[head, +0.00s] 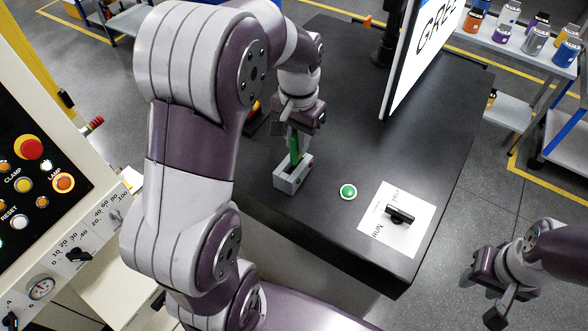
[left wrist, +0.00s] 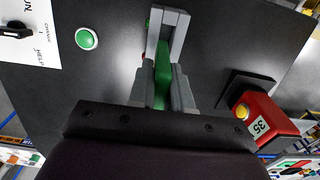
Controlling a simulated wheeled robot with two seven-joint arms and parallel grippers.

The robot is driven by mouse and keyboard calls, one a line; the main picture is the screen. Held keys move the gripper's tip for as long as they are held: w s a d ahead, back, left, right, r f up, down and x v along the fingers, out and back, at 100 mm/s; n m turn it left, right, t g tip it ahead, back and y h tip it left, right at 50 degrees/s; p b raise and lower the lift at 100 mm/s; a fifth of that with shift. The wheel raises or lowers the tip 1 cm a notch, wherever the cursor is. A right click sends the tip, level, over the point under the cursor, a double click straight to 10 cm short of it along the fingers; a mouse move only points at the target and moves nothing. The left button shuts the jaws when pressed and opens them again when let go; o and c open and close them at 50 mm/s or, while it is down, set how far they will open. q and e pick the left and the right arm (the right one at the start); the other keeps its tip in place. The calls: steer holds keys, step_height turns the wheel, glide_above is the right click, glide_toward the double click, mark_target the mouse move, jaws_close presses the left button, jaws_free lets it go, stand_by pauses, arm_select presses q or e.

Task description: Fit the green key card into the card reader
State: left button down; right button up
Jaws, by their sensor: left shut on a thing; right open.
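The green key card (head: 295,148) is upright in the jaws of my left gripper (head: 297,138), which is shut on it. Its lower end meets the top of the grey card reader (head: 290,180) on the dark table. I cannot tell how deep it sits in the slot. In the left wrist view the card (left wrist: 162,78) lies between the two grey fingers (left wrist: 163,92), with the reader (left wrist: 181,22) just beyond. My right gripper (head: 484,289) is open and empty, off the table's right side.
A green button (head: 348,192) and a white sheet with a black knob (head: 400,214) lie right of the reader on the table (head: 330,110). A large sign (head: 418,50) stands behind. A red box with a yellow button (left wrist: 268,120) shows in the left wrist view.

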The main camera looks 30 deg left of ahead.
mark_target(293, 154)
arm_select(q)
steer(key=shift+s+a+f+p, duration=0.35)
steer(key=shift+s+a+f, duration=0.15)
steer(key=shift+s+a, duration=0.05)
steer(key=f, duration=0.1)
steer(key=f+p, duration=0.1)
steer(key=shift+s+d+f, duration=0.1)
steer(key=shift+d+f, duration=0.1)
steer(key=shift+f, duration=0.2)
steer(key=shift+d+f, duration=0.2)
steer(key=shift+f, duration=0.05)
steer(key=shift+w+a, duration=0.1)
steer(key=shift+w, duration=0.15)
steer(key=c, duration=1.1)
jaws_free()
steer(key=shift+a, duration=0.15)
steer(key=shift+o, duration=0.2)
steer(key=shift+s, duration=0.1)
arm_select(e)
steer(key=shift+w+a+r, duration=0.1)
steer(key=shift+a+r, duration=0.1)
steer(key=shift+r, duration=0.35)
steer(key=shift+w+a+r, duration=0.1)
steer(key=shift+a+r, duration=0.1)
steer(key=shift+r, duration=0.35)
